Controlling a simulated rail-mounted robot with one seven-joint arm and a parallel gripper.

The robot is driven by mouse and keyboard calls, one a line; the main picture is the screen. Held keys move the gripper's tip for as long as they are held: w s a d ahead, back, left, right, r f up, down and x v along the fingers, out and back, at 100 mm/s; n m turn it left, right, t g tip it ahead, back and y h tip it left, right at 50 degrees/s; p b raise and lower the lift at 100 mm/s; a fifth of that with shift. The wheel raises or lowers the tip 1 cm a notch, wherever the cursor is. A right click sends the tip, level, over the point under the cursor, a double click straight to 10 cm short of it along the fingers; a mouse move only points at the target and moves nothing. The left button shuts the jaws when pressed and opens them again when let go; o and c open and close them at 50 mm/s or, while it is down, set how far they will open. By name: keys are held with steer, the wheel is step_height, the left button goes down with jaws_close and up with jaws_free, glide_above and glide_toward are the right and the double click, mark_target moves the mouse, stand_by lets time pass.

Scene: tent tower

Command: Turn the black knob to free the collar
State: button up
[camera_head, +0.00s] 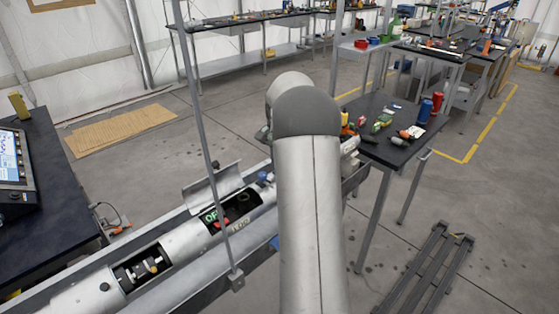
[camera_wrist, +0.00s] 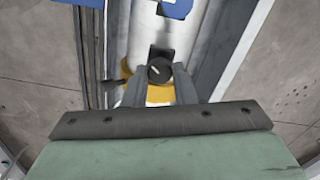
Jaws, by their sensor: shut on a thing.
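In the wrist view, the black knob (camera_wrist: 160,69) with a white pointer mark sits on a silver tube. My gripper (camera_wrist: 160,77) has one finger on each side of the knob and is shut on it. A yellow collar (camera_wrist: 160,95) rings the tube around and below the knob, partly hidden by my fingers. In the head view, my arm hides the gripper, the knob and the collar.
The long silver tube (camera_head: 183,246) has cut-out openings and an open lid (camera_head: 211,182), and lies in a metal trough. A thin grey post (camera_head: 203,130) stands left of my arm. A black table (camera_head: 395,150) with tools is at right, a dark bench (camera_head: 45,210) at left.

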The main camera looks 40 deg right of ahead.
steer(key=n, duration=0.4)
steer(key=shift+n, duration=1.9)
steer(key=o, duration=1)
steer(key=shift+r, duration=0.1)
step_height(320, 180, up, 17)
steer(key=shift+r+b, duration=0.15)
steer(key=shift+b, duration=0.25)
